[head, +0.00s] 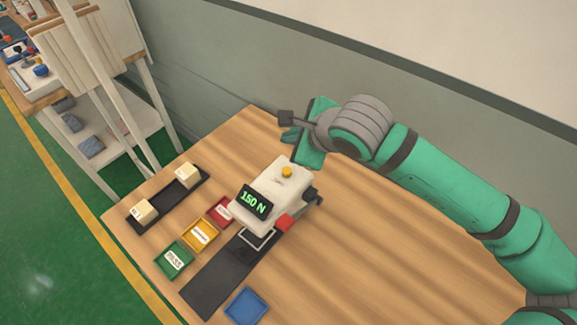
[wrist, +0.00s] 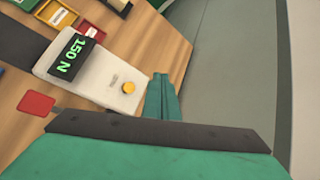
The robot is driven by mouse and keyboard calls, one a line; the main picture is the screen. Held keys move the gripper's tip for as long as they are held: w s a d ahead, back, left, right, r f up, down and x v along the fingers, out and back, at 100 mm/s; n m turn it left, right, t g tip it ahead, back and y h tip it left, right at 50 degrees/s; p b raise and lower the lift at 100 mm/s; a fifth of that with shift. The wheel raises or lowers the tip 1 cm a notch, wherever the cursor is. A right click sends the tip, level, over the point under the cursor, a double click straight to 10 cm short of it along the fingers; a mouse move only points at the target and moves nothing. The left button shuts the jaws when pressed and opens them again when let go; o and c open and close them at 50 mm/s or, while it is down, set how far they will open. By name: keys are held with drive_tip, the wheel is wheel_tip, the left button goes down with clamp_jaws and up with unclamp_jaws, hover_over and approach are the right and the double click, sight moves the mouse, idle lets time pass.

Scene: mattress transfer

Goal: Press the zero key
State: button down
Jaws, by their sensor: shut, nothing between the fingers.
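A white device (head: 271,190) with a dark display reading "150 N" (head: 254,202) stands on the wooden table. A round yellow key (head: 287,171) sits on its top face, and it also shows in the wrist view (wrist: 128,87). I take this for the zero key, but its label is too small to read. My gripper (head: 290,136) is shut and empty, behind the device and beyond the key. In the wrist view the closed fingers (wrist: 162,84) lie just right of the yellow key, apart from it in the picture. The height between them is hard to tell.
A red paddle (head: 284,222) juts from the device's side. Red (head: 220,211), yellow (head: 200,235), green (head: 174,260) and blue (head: 246,307) trays lie around a dark strip (head: 213,283). A black rack (head: 166,200) holds two pale blocks. A grey wall (head: 330,80) runs behind the table.

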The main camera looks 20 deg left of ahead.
drive_tip(key=shift+f, duration=0.1)
hover_over(289, 173)
wheel_tip(289, 173, down, 7)
drive_tip(key=shift+d+f, duration=0.1)
drive_tip(key=shift+d, duration=0.05)
drive_tip(key=shift+f, duration=0.65)
drive_tip(key=shift+w, duration=0.1)
idle(0.4)
idle(0.5)
idle(0.6)
